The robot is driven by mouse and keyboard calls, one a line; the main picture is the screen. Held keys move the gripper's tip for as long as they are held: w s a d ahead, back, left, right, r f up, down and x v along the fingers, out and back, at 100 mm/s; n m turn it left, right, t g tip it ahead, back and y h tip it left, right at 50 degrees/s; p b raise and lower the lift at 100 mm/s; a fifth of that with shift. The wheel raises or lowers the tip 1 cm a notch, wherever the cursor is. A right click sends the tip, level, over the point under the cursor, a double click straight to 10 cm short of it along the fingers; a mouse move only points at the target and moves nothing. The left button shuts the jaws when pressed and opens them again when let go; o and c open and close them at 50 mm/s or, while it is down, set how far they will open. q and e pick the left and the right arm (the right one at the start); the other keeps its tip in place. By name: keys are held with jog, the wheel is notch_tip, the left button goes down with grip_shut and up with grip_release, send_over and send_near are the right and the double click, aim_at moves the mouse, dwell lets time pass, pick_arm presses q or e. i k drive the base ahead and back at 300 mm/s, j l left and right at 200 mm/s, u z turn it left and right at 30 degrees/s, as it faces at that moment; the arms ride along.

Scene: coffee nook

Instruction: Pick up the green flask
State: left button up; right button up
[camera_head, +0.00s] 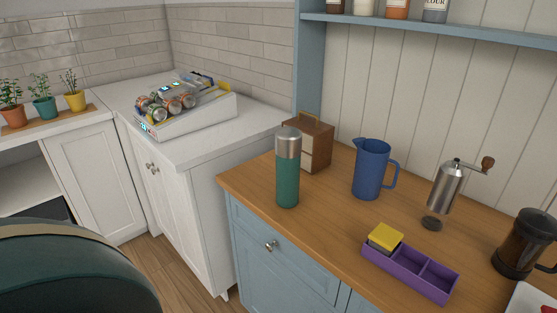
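The green flask (287,181) stands upright on the wooden counter, near its left end. It has a green body and a silver metal cap. Nothing touches it, and its front is fully in view. Neither of my grippers shows in the head view.
On the wooden counter (330,213), a small wooden box (321,146) stands behind the flask and a blue pitcher (369,170) to its right. A purple tray (410,272), a coffee grinder (445,189) and a French press (522,246) are farther right. A can rack (212,111) sits on the white counter.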

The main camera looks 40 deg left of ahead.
aim_at(288, 139)
jog(key=u, duration=1.1)
jog(key=i+j+z, duration=0.1)
jog(key=z, duration=0.35)
jog(key=j+z, duration=0.15)
jog(key=z, duration=0.3)
jog(key=j+z, duration=0.2)
jog(key=z, duration=0.25)
jog(key=j+z, duration=0.3)
jog(key=j, duration=0.25)
jog(key=j+z, duration=0.25)
jog(key=j, duration=0.3)
